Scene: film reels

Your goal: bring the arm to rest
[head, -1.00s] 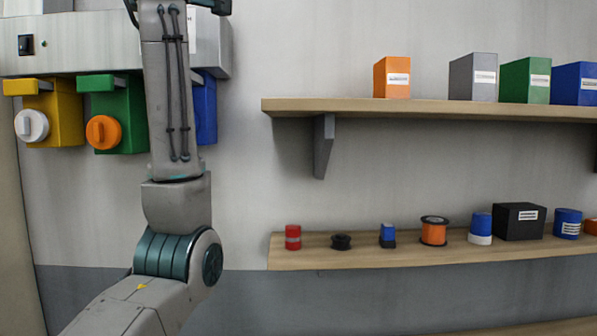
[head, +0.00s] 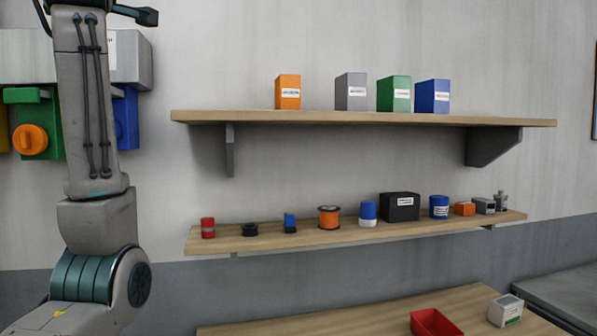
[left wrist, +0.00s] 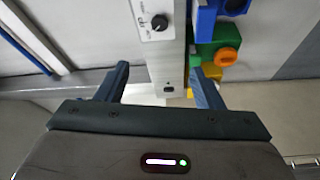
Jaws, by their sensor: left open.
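My left arm stands raised at the left side of the head view, its upper part reaching past the top edge. My left gripper shows in the left wrist view (left wrist: 158,88), with its two blue-grey fingers spread wide apart and nothing between them. Beyond the fingers is a grey wall panel (left wrist: 160,50) with a dark knob. My right gripper is in neither view.
An upper shelf (head: 350,118) holds orange, grey, green and blue boxes. A lower shelf (head: 270,243) holds several small items, including an orange spool (head: 329,217). A bench (head: 380,318) below carries a red tray (head: 436,323) and a white box (head: 505,310). A green wall unit (head: 35,125) is left.

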